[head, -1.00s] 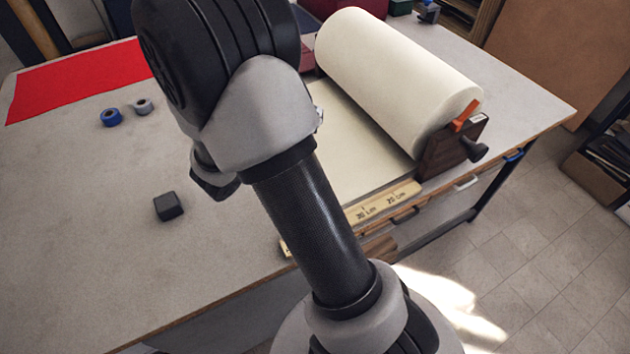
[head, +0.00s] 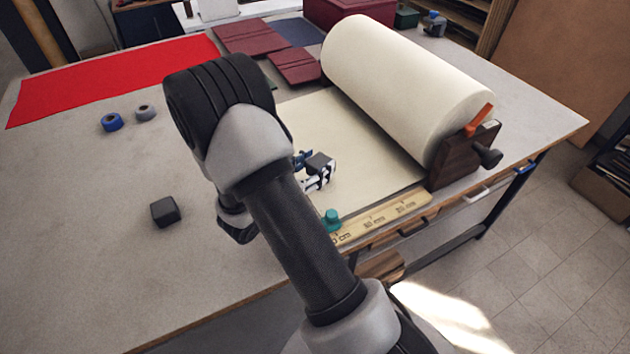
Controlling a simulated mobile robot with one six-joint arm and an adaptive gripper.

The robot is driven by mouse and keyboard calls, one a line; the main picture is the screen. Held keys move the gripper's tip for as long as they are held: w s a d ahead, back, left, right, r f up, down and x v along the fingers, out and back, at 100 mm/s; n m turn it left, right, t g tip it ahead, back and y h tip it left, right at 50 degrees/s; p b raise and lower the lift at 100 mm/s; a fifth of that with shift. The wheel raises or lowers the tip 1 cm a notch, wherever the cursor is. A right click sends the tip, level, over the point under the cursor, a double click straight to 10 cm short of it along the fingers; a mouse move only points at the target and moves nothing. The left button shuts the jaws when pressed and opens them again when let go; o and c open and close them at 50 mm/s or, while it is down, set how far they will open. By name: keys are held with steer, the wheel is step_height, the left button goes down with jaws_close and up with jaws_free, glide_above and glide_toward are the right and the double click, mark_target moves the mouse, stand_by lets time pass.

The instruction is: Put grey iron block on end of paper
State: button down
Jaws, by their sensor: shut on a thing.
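The cream paper sheet (head: 370,160) lies flat on the table, running out from a large paper roll (head: 405,85). My arm hides part of its left end. My gripper (head: 318,175), partly hidden behind my arm, is over the sheet's left part, shut on a small dark grey block (head: 320,162). I cannot tell whether this block touches the paper. Another dark grey block (head: 165,211) sits on the bare table at left, apart from the gripper and paper.
A wooden ruler (head: 385,217) lies along the front edge, with a teal knob (head: 331,218) at its left. Blue (head: 111,122) and grey (head: 146,112) rolls, red cloth (head: 110,75) and maroon covers (head: 250,38) lie farther back. The left table is mostly clear.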

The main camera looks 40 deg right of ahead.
steer(key=shift+f+b, duration=0.75)
steer(key=shift+f, duration=1.4)
steer(key=shift+f, duration=0.2)
steer(key=c, duration=0.7)
jaws_free()
steer(key=shift+r, duration=0.1)
